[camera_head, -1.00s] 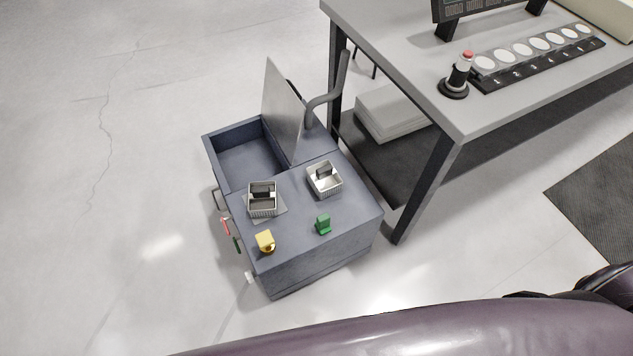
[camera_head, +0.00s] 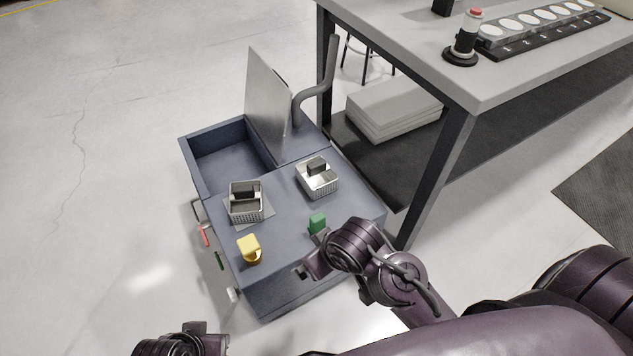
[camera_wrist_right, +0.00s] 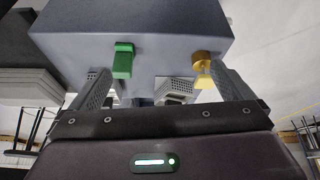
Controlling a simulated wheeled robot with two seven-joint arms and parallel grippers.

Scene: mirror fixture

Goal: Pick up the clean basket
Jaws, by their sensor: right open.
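Two small metal baskets with dark items in them stand on the blue-grey cart (camera_head: 290,225). The left basket (camera_head: 246,208) sits on a grey mat, behind a yellow marker (camera_head: 249,249). The right basket (camera_head: 318,184) stands behind a green marker (camera_head: 317,224). Which one is clean I cannot tell by looks. My right gripper (camera_head: 303,271) is near the cart's front edge, short of both baskets. In the right wrist view its fingers (camera_wrist_right: 161,75) are spread and empty, with a basket (camera_wrist_right: 175,90) seen between them. My left arm shows at the bottom edge; its jaws are unclear.
A raised lid panel (camera_head: 268,100) and a curved handle (camera_head: 318,90) stand behind the baskets. An open bin (camera_head: 222,140) lies at the cart's left. A tall table (camera_head: 420,60) stands close on the right, with its leg beside the cart.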

